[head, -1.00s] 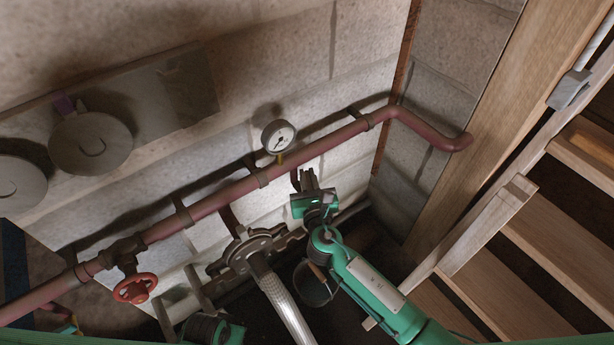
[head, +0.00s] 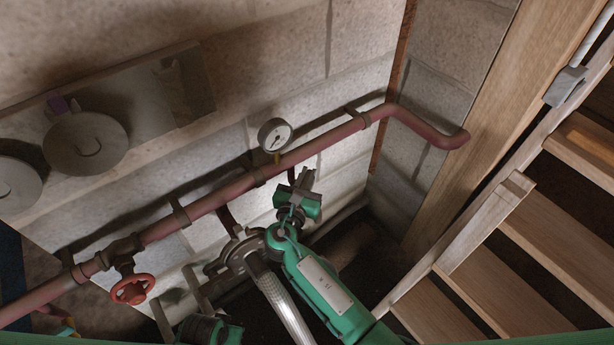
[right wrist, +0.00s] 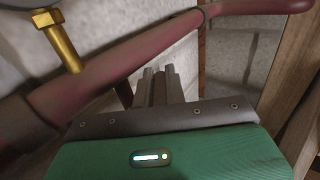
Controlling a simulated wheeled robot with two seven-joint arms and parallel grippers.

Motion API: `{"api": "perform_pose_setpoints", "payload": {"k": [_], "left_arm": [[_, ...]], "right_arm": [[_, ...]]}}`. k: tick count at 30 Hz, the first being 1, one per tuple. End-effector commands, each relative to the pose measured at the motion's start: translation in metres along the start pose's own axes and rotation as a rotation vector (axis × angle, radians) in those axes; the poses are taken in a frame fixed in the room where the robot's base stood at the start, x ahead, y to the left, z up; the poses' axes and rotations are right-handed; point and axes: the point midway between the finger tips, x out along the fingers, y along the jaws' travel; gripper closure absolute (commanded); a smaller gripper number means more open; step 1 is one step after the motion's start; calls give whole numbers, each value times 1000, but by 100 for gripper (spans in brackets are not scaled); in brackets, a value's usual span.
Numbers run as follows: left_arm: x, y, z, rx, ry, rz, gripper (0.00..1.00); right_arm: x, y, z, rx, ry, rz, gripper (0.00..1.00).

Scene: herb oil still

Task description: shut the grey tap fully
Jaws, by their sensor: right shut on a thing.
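My right gripper (head: 304,180) is beneath the red-brown pipe, below and right of the gauge, in the head view. Its fingers (right wrist: 160,86) show in the right wrist view, close together with a narrow dark grey piece between them. The gripper is shut on this piece, which I take to be the grey tap's handle. The gripper and its green housing hide most of the tap, so its exact angle cannot be told. A short dark branch (right wrist: 124,94) comes down from the pipe just left of the fingers.
The red-brown pipe (head: 222,195) runs along the block wall with a round gauge (head: 275,135) on a brass stem (right wrist: 62,45). A red handwheel (head: 133,289) sits lower left. A braided hose (head: 283,305) lies left of my right arm. Wooden stairs (head: 490,270) stand right.

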Motion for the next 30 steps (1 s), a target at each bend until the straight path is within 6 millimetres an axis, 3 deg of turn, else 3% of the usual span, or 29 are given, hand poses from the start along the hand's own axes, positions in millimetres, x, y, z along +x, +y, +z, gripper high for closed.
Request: {"api": "perform_pose_setpoints", "payload": {"k": [9,10,13,30], "left_arm": [[1,-4,-5,4,6,-6,66],[1,-4,-5,4,6,-6,66],[1,-4,-7,4,8,-7,66],[2,2,0,1,-1,3,66]], "right_arm": [[0,0,0,0,0,-1,100],[0,0,0,0,0,-1,84],[0,0,0,0,0,-1,66],[0,0,0,-1,-1,10,66]]}}
